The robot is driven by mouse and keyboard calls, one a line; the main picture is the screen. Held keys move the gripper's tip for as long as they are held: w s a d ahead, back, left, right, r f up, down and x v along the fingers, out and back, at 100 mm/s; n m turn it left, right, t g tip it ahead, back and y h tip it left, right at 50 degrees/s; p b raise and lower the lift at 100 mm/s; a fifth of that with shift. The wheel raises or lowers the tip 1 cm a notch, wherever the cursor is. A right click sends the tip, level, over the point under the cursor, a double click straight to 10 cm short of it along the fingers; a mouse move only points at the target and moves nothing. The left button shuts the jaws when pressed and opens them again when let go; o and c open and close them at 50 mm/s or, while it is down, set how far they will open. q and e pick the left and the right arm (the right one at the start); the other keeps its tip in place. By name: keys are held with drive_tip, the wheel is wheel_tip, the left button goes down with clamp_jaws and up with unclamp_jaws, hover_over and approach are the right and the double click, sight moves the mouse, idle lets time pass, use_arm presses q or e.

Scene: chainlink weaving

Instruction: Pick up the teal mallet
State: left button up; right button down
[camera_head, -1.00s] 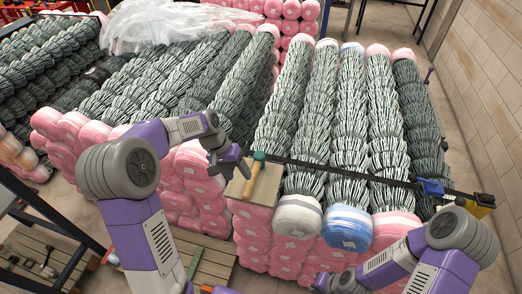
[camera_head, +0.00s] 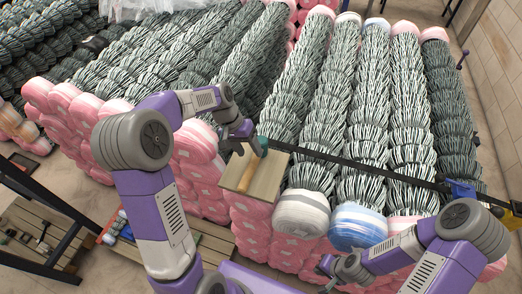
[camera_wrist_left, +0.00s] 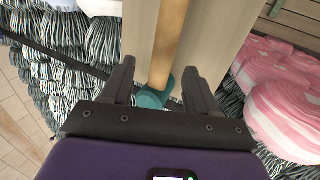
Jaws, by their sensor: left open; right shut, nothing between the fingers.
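The teal mallet has a teal head (camera_head: 262,144) and a wooden handle (camera_head: 249,176). It lies on a light wooden board (camera_head: 270,180) on top of the pink-ended bundles. My left gripper (camera_head: 246,148) is open at the head end. In the left wrist view the teal head (camera_wrist_left: 155,92) shows between the two dark fingers of my left gripper (camera_wrist_left: 160,75), and the handle (camera_wrist_left: 172,35) runs up along the board. Whether a finger touches the mallet cannot be told. My right gripper (camera_head: 325,268) is shut and empty, low in front of the bundles.
A long black bar (camera_head: 350,160) crosses the rolled mesh bundles beside the board, with a blue piece (camera_head: 460,190) at its right. Pink, white and blue bundle ends (camera_head: 358,228) face me. Wooden pallets (camera_head: 45,225) stand on the floor at the left.

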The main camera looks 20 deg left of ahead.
sight(254, 156)
use_arm(q)
drive_tip(key=x, duration=0.4)
drive_tip(key=w+x, duration=0.1)
drive_tip(key=x, duration=0.1)
drive_tip(key=shift+a+f, duration=0.15)
drive_tip(key=shift+a, duration=0.05)
drive_tip(key=shift+c, duration=0.3)
clamp_jaws()
